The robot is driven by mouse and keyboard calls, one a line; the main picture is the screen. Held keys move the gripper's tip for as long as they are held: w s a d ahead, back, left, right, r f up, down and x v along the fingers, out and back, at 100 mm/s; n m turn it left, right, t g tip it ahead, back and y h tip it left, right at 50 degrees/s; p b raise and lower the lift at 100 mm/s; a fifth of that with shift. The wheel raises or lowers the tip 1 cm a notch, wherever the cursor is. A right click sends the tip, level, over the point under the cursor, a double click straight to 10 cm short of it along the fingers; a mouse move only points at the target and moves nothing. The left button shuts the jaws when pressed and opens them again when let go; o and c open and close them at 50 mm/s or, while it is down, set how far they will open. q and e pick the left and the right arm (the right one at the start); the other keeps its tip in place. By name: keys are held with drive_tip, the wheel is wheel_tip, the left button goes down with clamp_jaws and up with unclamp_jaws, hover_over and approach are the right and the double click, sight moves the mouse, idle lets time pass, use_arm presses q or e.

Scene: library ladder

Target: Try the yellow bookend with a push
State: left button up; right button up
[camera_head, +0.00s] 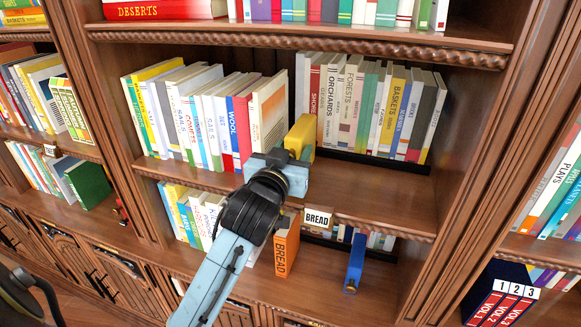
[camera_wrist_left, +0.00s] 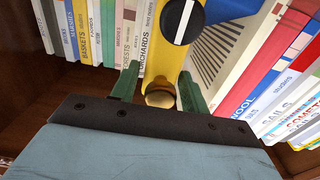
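The yellow bookend (camera_head: 300,136) stands on the middle shelf between two rows of upright books. In the left wrist view the yellow bookend (camera_wrist_left: 163,50) carries a black round dial with a white bar (camera_wrist_left: 183,22) and a brass-coloured knob (camera_wrist_left: 160,95) low down. My left gripper (camera_head: 290,160) is right in front of it in the head view and hides its lower part. In the wrist view its green fingers (camera_wrist_left: 158,90) are apart, one on each side of the knob, with visible gaps. I cannot tell whether anything touches the bookend. My right gripper is not in view.
Left books (camera_head: 215,115) and right books (camera_head: 370,105) flank the bookend. Bare shelf (camera_head: 370,190) lies in front of the right row.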

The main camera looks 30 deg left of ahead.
use_arm(q)
drive_tip(key=shift+r, duration=0.1)
idle(0.3)
drive_tip(key=p+v, duration=0.1)
drive_tip(key=v, duration=0.7)
idle(0.3)
idle(0.3)
